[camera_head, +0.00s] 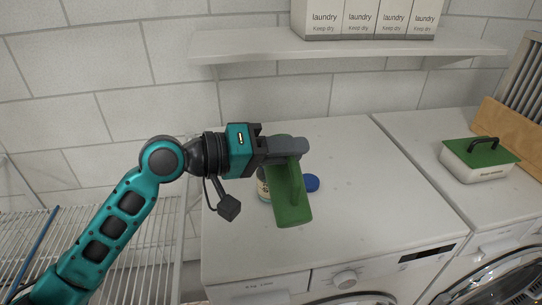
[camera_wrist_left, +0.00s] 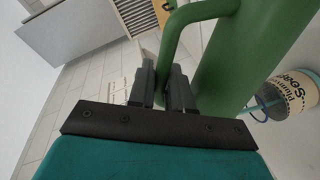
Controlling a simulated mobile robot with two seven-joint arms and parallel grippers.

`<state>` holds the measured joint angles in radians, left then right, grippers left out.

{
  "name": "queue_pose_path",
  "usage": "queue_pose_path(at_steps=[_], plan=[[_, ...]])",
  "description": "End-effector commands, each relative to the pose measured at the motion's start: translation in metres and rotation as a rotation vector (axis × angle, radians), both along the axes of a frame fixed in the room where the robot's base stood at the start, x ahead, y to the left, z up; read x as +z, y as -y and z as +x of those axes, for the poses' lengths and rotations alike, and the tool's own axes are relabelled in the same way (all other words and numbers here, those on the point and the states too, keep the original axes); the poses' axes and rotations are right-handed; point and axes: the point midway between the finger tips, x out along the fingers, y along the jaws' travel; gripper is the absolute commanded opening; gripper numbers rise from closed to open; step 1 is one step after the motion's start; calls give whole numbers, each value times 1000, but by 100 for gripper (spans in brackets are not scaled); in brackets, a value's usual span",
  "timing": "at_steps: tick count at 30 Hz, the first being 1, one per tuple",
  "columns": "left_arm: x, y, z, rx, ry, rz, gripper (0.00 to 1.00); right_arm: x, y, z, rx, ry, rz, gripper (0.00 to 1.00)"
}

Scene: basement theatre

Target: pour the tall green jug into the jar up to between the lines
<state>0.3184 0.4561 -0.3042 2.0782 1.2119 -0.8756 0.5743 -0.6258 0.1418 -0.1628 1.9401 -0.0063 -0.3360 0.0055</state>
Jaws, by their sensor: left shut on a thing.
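The tall green jug (camera_head: 291,201) is held over the top of the left washing machine, and its green body and handle fill much of the left wrist view (camera_wrist_left: 238,55). My left gripper (camera_head: 299,146) is shut on the jug's handle. The fingers also show in the left wrist view (camera_wrist_left: 163,88). The jar (camera_head: 263,186) stands on the machine top just left of the jug, partly hidden by the jug and gripper. In the left wrist view the jar (camera_wrist_left: 297,92) shows a printed label and blue bands. I cannot tell its liquid level. My right gripper is out of view.
A blue round object (camera_head: 312,183) lies right of the jug. A white shelf (camera_head: 350,50) with laundry boxes (camera_head: 362,18) hangs above. A white box with a green lid (camera_head: 480,152) stands on the right machine. A wire rack (camera_head: 100,225) is at left. The machine top's right half is clear.

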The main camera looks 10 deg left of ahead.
Motion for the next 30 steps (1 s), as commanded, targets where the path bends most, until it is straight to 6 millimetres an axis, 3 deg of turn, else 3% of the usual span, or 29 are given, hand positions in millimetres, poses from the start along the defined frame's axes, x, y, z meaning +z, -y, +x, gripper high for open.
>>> queue_pose_path(at_steps=[30], plan=[[11, -3, 7, 1, -80, -44, 0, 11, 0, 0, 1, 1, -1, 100]])
